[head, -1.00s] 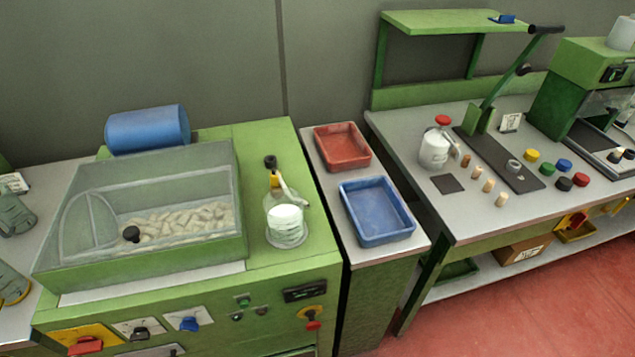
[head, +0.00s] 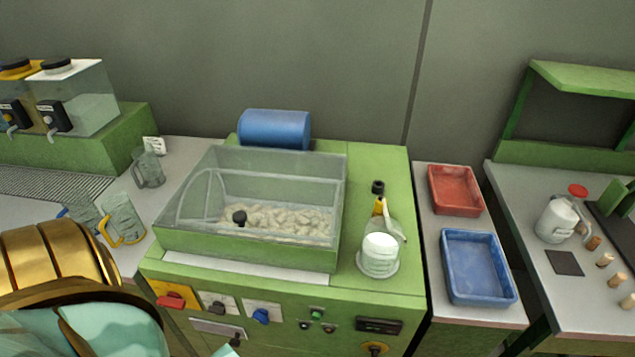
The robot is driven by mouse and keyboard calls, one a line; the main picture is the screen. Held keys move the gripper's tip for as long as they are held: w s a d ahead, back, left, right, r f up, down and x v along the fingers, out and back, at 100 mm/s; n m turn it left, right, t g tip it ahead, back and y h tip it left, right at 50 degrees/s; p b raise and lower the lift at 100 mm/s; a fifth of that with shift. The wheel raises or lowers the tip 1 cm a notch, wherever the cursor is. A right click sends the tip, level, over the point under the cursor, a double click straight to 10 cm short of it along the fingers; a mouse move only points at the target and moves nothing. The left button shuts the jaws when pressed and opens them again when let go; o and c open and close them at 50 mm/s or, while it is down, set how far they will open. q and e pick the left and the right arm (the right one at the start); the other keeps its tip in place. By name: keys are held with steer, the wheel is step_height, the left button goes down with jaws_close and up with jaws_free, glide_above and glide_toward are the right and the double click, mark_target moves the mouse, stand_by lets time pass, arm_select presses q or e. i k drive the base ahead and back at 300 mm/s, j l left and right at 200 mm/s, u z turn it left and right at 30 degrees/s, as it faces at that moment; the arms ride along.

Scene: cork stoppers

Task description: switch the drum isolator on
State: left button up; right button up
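The green machine (head: 380,285) with the clear-lidded drum box stands in the middle of the head view. Its front panel carries a red handle (head: 171,301) on a yellow plate, a black handle (head: 217,307) and a blue handle (head: 262,315) on white plates. The labels are too small to read, so I cannot tell which is the drum isolator. My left arm shows at the lower left, with a small teal piece at the bottom edge. Neither gripper shows.
A glass jug (head: 379,256) with white contents and a yellow-and-black bottle-like item (head: 378,198) stand on the machine's right side. A red tray (head: 455,190) and a blue tray (head: 477,267) lie to the right. Glass mugs (head: 124,221) stand to the left, near my arm.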

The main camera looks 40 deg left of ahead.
mark_target(173, 300)
steer(key=u, duration=0.85)
steer(key=l+u, duration=0.1)
steer(key=u, duration=0.75)
steer(key=k+u, duration=0.1)
steer(key=u, duration=0.75)
